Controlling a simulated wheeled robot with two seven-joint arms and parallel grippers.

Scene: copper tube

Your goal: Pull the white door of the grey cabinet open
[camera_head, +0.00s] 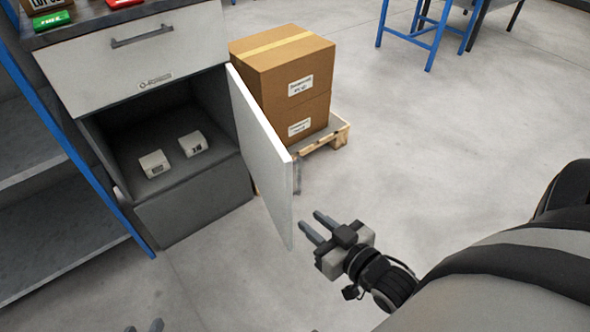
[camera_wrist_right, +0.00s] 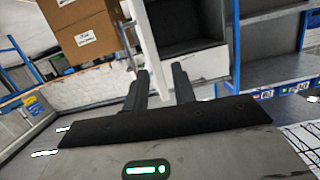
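The white door (camera_head: 262,150) of the grey cabinet (camera_head: 195,207) stands swung wide open, hinged at the cabinet's right side. The compartment behind it is exposed. My right gripper (camera_head: 312,221) is open and empty, just right of the door's free edge and apart from it in the head view. In the right wrist view, my gripper's fingers (camera_wrist_right: 160,84) are spread, with the door (camera_wrist_right: 148,45) ahead of them, nearer the left finger.
Two small white boxes (camera_head: 154,164) (camera_head: 193,143) lie inside the cabinet. A closed drawer (camera_head: 120,68) sits above. Stacked cardboard boxes (camera_head: 285,80) on a wooden pallet (camera_head: 335,137) stand behind the door. A blue-framed shelf (camera_head: 55,215) is at the left.

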